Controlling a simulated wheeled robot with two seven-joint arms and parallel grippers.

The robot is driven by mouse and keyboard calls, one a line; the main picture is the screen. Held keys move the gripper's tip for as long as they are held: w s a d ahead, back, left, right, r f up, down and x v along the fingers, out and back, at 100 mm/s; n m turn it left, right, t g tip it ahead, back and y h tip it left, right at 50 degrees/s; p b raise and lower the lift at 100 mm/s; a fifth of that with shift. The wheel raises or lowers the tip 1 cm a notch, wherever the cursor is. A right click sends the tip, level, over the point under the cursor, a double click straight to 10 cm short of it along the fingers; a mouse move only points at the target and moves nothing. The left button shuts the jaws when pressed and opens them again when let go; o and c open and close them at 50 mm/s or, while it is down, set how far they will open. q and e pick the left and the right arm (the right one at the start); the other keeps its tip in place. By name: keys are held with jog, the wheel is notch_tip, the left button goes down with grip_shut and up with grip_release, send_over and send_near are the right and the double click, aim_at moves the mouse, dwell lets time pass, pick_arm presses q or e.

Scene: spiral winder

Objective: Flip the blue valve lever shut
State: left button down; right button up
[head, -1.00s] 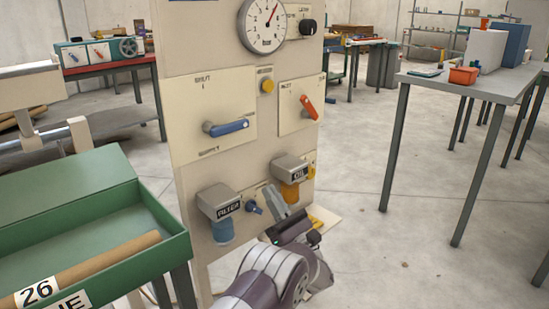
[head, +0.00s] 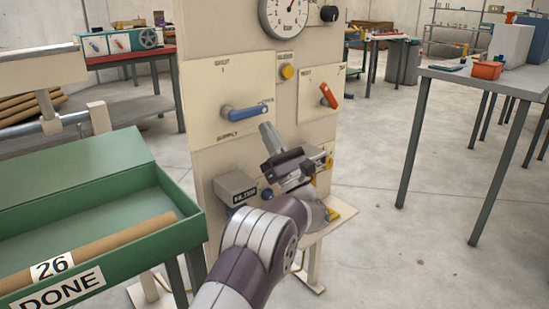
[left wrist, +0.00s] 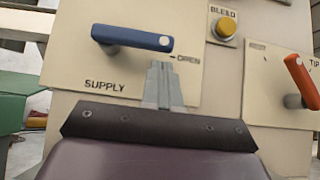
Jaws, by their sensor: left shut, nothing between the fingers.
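The blue valve lever (head: 245,112) is on the cream panel, on the plate marked SUPPLY. It lies nearly level, its free end to the right by the word OPEN in the left wrist view (left wrist: 131,38). My left gripper (head: 267,129) is shut and empty, just below the lever's free end in the head view. In the left wrist view its fingertips (left wrist: 158,66) point up at the panel below the free end, with a small gap showing in the picture; I cannot tell the depth between them. My right gripper is not in view.
A red lever (head: 328,95) is to the right on its own plate, and a yellow button (head: 287,71) sits between the plates. The filter unit (head: 237,189) is lower on the panel. A green tray (head: 183,238) with a cardboard tube (head: 115,240) stands at left.

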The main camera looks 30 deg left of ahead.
pick_arm(q)
jog(key=shift+r, duration=0.65)
